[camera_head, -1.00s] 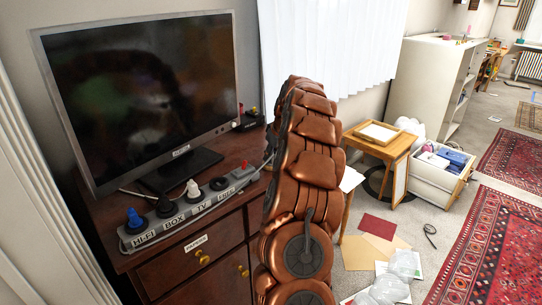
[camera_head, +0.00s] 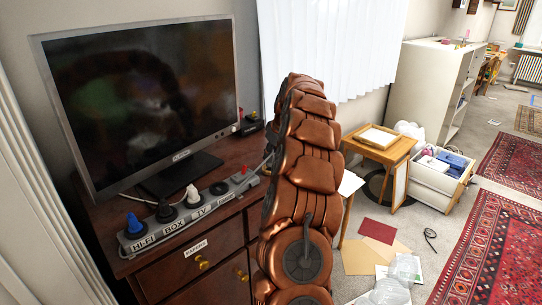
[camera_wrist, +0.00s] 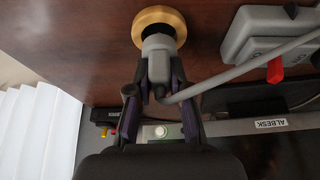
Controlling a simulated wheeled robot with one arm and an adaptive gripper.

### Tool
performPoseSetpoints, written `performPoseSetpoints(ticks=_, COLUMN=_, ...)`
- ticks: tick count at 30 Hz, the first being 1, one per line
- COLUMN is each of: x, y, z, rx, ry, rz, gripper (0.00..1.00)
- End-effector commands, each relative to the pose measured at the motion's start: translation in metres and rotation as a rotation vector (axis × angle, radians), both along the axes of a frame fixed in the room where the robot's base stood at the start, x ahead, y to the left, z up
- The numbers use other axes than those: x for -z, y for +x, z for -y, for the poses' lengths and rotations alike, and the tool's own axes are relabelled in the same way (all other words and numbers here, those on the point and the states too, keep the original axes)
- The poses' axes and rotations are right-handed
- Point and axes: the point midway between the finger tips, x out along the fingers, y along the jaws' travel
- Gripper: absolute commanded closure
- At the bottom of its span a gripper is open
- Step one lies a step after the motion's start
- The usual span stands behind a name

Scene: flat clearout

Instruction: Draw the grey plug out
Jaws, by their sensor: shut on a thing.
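The grey plug (camera_wrist: 158,62) is in the wrist view, with a grey cable (camera_wrist: 230,73) running from it to the upper right. My gripper (camera_wrist: 158,88) is shut on the plug, one finger on each side. The plug's far end meets the dark centre of a round brass ring (camera_wrist: 138,28) on the brown wood surface. I cannot tell how deep it sits there. In the head view my arm hides the gripper and the plug.
A grey power strip (camera_head: 163,232) with blue, black and white plugs lies on the dresser (camera_head: 215,158). Its red switch end (camera_wrist: 262,38) is close right of the plug in the wrist view. The monitor (camera_head: 145,100) stands behind the strip. A small black box (camera_head: 250,124) is beside it.

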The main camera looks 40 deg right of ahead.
Motion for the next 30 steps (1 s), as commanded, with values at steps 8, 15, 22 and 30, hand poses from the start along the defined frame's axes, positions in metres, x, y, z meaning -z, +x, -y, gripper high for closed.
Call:
performPoseSetpoints(ticks=8, x=-0.002, y=0.0, z=0.0, rx=0.0, ry=-0.001, rz=0.001, gripper=1.0)
performPoseSetpoints(ticks=15, x=-0.016, y=0.001, z=0.001, rx=0.001, ry=-0.004, rz=0.004, gripper=1.0)
performPoseSetpoints(ticks=22, x=-0.031, y=0.001, z=0.0, rx=0.0, ry=-0.002, rz=0.002, gripper=1.0)
performPoseSetpoints(ticks=30, x=-0.041, y=0.0, z=0.0, rx=-0.001, ry=-0.001, rz=0.001, gripper=1.0)
